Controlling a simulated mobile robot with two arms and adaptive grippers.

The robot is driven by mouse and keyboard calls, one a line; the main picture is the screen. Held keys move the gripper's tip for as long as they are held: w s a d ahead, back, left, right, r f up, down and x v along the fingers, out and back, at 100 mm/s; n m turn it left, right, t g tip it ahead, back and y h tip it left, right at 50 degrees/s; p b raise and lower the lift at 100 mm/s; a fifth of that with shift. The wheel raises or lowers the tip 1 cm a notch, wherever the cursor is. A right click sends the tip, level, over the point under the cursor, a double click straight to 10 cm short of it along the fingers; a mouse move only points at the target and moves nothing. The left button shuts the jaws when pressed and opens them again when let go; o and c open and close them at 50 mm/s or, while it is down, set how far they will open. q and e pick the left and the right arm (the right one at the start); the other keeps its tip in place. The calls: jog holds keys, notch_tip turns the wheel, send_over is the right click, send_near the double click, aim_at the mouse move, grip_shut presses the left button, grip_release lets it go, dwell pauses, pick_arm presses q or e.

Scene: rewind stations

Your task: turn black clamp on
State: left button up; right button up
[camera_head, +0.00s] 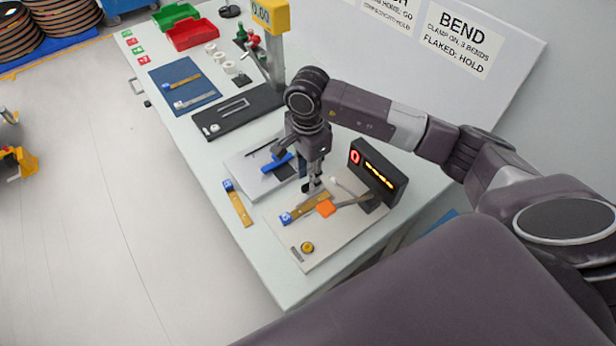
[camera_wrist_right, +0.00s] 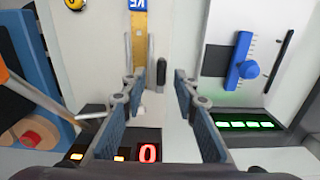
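My right gripper (camera_head: 312,186) points down over the pale bend station board (camera_head: 345,240), just behind a brass strip (camera_head: 314,204) with a blue tag. In the wrist view its two fingers (camera_wrist_right: 160,110) are spread apart with nothing between the pads. I cannot tell for certain which part is the black clamp; my gripper partly hides that area. An orange block (camera_head: 326,208) on an arm lies by the strip. My left gripper is out of view.
A black display (camera_head: 378,172) with a red 0 stands at the board's right. A yellow knob (camera_head: 307,247) sits at its front. A board with a blue slider (camera_head: 277,162) lies beside it. Another tagged strip (camera_head: 238,204) lies near the table's left edge.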

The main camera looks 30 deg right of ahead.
jog(key=shift+w+f, duration=0.1)
jog(key=shift+f, duration=1.1)
jog(key=shift+c, duration=0.5)
grip_shut()
